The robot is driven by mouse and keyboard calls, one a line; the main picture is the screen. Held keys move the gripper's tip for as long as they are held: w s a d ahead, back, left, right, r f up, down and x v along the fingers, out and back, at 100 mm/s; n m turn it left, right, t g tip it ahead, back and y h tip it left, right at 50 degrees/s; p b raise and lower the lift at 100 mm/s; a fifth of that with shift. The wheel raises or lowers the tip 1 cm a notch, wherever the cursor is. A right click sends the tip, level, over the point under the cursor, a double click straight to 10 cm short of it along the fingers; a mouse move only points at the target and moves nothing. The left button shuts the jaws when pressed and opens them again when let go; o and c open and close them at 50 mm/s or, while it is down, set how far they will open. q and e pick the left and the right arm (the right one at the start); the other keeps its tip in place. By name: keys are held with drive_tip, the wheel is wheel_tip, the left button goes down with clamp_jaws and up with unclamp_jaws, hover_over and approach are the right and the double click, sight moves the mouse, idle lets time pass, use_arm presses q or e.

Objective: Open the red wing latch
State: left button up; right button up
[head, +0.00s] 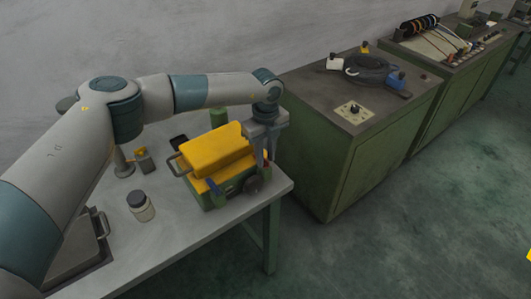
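A green box with a yellow lid (216,150) stands near the right end of the grey table, with a metal handle at its left end. A blue latch (213,187) shows on its front side. I cannot make out a red wing latch; it may be hidden behind my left gripper. My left gripper (262,165) points down at the right end of the box, its fingers beside a dark round part (253,185). I cannot tell whether the fingers touch anything or how far apart they are. My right gripper is not in view.
A jar with a dark lid (140,206) stands on the table (185,240) left of the box. A green cylinder (217,117) stands behind the box. A green cabinet (340,165) with a coiled dark cable stands to the right. The floor in front is clear.

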use_arm(q)
drive_tip(key=shift+c, duration=0.5)
clamp_jaws()
drive_tip(key=shift+f, duration=0.1)
